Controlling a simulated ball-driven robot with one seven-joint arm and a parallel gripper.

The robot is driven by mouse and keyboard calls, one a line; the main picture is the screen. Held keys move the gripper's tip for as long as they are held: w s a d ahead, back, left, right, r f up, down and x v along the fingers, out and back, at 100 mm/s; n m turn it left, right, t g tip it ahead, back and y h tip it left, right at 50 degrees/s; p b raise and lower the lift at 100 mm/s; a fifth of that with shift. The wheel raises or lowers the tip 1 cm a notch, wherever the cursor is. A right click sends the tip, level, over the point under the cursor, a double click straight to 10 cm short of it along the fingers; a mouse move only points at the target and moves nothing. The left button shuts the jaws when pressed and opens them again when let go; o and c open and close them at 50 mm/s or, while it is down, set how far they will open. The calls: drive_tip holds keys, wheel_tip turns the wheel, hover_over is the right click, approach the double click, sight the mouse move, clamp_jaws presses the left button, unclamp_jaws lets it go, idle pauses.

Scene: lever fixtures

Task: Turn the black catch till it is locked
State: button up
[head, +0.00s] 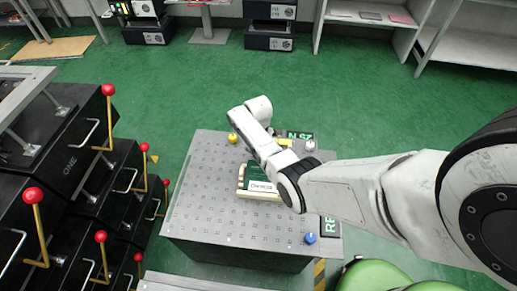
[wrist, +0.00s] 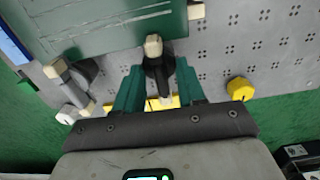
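The black catch (wrist: 158,70) shows in the wrist view. It has a dark body with a beige block at its far end, by the edge of a green panel (wrist: 105,22). My gripper (wrist: 158,72) has its two teal fingers apart, one on each side of the catch. I cannot tell whether either finger touches it. In the head view the green-and-cream box (head: 258,188) stands on the perforated grey table (head: 205,200). My arm reaches over the table there and hides the catch and fingertips.
A cream lever on a grey round base (wrist: 70,85) is left of my gripper, and a yellow knob (wrist: 240,89) is right. A blue knob (head: 310,238) and a white knob (head: 310,146) stand on the table. Black cabinets with red-knobbed levers (head: 70,165) line the left.

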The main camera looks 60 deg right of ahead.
wheel_tip(320, 180, up, 11)
drive_tip(key=p, duration=0.3)
idle(0.4)
drive_tip(key=shift+f, duration=0.15)
idle(0.3)
drive_tip(key=s+a+r+n+p, duration=0.2)
drive_tip(key=s+a+n, duration=0.3)
drive_tip(key=a, duration=0.6)
drive_tip(key=s+a+r+n+p, duration=0.1)
drive_tip(key=s+a+n, duration=0.45)
drive_tip(key=a, duration=0.55)
drive_tip(key=s+a+r+n+t+p, duration=0.1)
drive_tip(key=s+a+r+n, duration=0.2)
drive_tip(key=s+a+r, duration=0.2)
drive_tip(key=s+r, duration=0.1)
drive_tip(key=s, duration=0.1)
drive_tip(key=shift+s+a+n, duration=0.25)
drive_tip(key=shift+s+n, duration=0.1)
